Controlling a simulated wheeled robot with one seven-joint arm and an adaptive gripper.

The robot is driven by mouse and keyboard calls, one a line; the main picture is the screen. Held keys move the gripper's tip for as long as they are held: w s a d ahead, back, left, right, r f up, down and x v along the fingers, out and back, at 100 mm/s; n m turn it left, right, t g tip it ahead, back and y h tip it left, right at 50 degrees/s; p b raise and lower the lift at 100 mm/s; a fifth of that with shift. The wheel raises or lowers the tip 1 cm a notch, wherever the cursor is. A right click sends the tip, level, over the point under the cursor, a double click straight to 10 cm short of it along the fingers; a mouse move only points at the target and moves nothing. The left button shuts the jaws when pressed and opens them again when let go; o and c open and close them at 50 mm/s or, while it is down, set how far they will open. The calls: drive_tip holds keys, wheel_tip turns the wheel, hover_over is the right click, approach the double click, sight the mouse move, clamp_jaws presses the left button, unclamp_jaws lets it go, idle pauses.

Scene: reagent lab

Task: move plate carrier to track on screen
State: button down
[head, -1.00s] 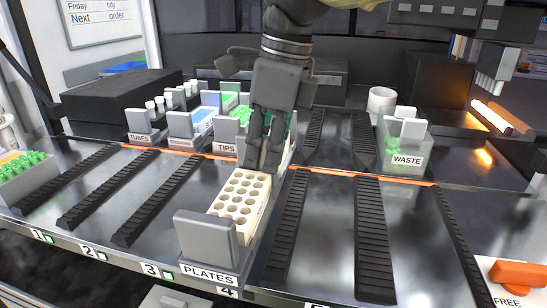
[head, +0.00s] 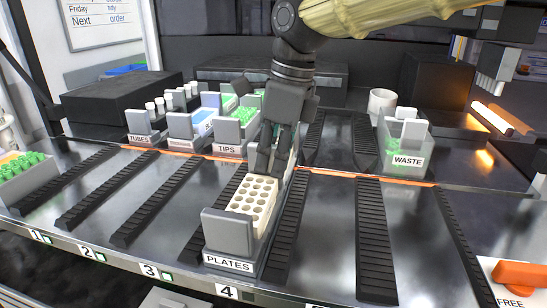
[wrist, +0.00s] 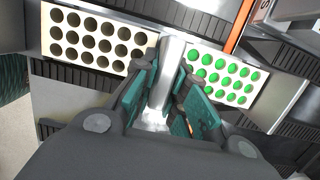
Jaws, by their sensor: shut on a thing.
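The plate carrier, a long grey holder with a front label PLATES (head: 228,263), bears a cream plate with round holes (head: 256,197). My gripper (head: 268,165) is shut on its middle. In the wrist view, the fingers (wrist: 172,118) close around a silver upright part (wrist: 170,75) between the cream plate (wrist: 98,40) and a plate with green wells (wrist: 222,75). The carrier sits between a dark ribbed track (head: 212,222) on its left and another track (head: 287,232) on its right. I cannot tell whether it touches the deck. No screen naming a track is readable here.
Carriers labelled TUBES (head: 140,140) and TIPS (head: 227,149) stand at the back left, WASTE (head: 407,160) at the back right. Bare tracks (head: 375,235) lie to the right. An orange-handled thing (head: 518,275) is at the front right corner.

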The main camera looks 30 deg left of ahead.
drive_tip(key=c, duration=1.4)
unclamp_jaws()
drive_tip(key=shift+c, duration=0.2)
drive_tip(key=r, duration=0.4)
drive_tip(key=d+r+p, duration=0.1)
drive_tip(key=r, duration=0.2)
drive_tip(key=shift+w+d, duration=0.1)
drive_tip(key=shift+w, duration=0.1)
drive_tip(key=shift+d+r, duration=0.1)
drive_tip(key=shift+r, duration=0.1)
